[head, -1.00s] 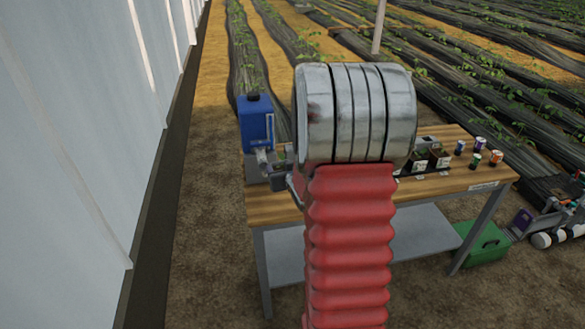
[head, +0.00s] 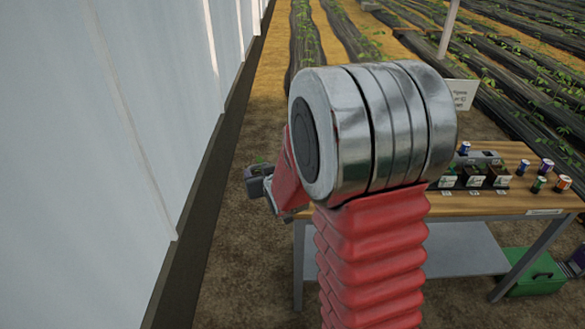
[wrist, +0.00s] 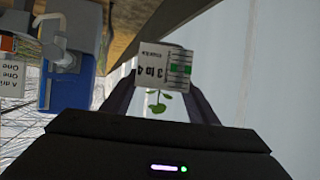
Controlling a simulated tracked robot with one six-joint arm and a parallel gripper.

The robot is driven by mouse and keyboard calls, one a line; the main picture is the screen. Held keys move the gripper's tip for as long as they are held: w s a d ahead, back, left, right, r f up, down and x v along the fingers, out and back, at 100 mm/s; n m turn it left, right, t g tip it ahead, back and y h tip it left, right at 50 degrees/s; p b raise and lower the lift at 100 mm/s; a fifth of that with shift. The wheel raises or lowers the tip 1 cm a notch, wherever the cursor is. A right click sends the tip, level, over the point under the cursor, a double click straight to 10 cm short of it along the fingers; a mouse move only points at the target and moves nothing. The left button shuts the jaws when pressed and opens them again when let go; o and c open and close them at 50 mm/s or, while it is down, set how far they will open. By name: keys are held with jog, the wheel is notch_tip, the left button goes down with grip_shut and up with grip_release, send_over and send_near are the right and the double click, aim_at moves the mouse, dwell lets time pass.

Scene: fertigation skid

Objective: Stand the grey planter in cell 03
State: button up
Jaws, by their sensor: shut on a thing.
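A small planter (wrist: 162,66) with a white label reading "3 to 4", a green stripe and green leaves is between the fingers of my gripper (wrist: 162,88) in the wrist view. In the head view, my gripper (head: 266,190) and the grey planter (head: 257,171) show left of the bench, beyond its left end. A row of dark cells (head: 473,180) with small white tags and some greenery stands on the bench at the right. The tag numbers are too small to read, so I cannot tell which is cell 03.
The wooden bench (head: 465,207) carries several small coloured cans (head: 540,185) at the right. A blue jug (wrist: 72,78) shows in the wrist view. A pale wall (head: 110,130) runs along the left. A green box (head: 530,272) sits under the bench.

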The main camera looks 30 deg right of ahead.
jog(key=a+n+y, duration=0.1)
jog(key=a+y, duration=0.1)
jog(key=a, duration=1.2)
jog(key=shift+r+n, duration=0.35)
jog(key=shift+n, duration=0.05)
jog(key=shift+a, duration=0.1)
